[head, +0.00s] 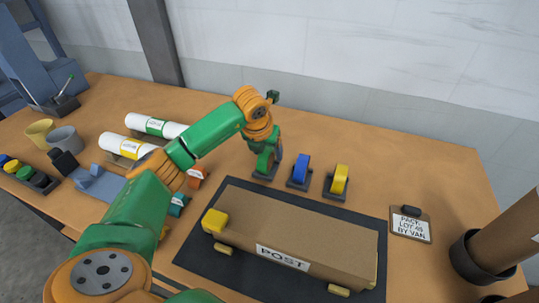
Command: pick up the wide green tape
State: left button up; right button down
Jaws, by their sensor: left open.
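A green tape roll (265,164) stands on a dark holder at the left end of a row of rolls behind the black mat. I take it to be the wide green tape. My left gripper (271,151) points down right at this roll, with its jaws open. The hand covers the roll's upper part, and I cannot tell whether the fingers touch it. A blue roll (302,168) and a yellow roll (340,180) stand on similar holders to its right. My right gripper is not in view.
A brown box marked POST (310,240) lies on the black mat (205,263). Orange (197,175) and teal (178,205) rolls stand left of the mat. White tubes (155,127) lie further left. A clipboard (410,225) lies right. The table's back right is clear.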

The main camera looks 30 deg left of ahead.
pick_arm(q)
jog(key=x, duration=0.3)
jog(key=shift+a+f, duration=0.25)
jog(key=shift+f, duration=0.15)
jog(key=shift+w+f, duration=0.1)
jog(key=shift+w, duration=0.15)
jog(key=shift+s, duration=0.2)
jog(key=c, duration=0.7)
grip_shut()
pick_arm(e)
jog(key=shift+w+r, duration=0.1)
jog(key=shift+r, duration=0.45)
pick_arm(q)
jog(key=shift+w, duration=0.1)
